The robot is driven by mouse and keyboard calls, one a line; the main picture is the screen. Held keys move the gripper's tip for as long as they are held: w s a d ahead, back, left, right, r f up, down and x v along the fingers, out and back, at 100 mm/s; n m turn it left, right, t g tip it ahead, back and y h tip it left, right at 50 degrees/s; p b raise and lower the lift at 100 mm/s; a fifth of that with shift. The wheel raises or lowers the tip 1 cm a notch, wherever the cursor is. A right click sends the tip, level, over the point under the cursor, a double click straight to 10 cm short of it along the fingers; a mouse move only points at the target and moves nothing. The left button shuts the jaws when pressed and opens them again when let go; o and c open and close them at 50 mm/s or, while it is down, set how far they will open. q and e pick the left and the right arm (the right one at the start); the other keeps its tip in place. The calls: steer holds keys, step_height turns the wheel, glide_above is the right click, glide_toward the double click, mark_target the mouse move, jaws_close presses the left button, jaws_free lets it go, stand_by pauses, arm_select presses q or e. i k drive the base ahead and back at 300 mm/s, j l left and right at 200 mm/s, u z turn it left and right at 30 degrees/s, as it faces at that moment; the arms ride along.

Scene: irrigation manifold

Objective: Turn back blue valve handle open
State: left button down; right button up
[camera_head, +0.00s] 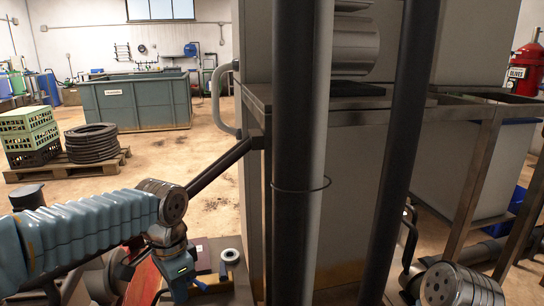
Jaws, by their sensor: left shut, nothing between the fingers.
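My left arm comes in from the left in a blue ribbed sleeve, and its wrist bends down. My left gripper (182,286) points down at the bottom of the view, shut with nothing in it. I cannot make out a blue valve handle for certain; the area under the wrist is crowded and partly covered by my arm. A pale ring-topped fitting (231,256) stands just right of the gripper, apart from it. A red curved part (144,281) shows left of the gripper, partly hidden. My right arm's joint shows at the lower right, but its gripper is out of view.
Dark upright pipes (398,150) and a large grey machine (345,190) block the middle. A steel frame (478,165) stands at the right. Farther back are a green tank (135,105), stacked crates (30,135) and black hose coils (91,143) on a pallet. Open floor lies between.

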mark_target(223, 274)
steer(key=k, duration=1.3)
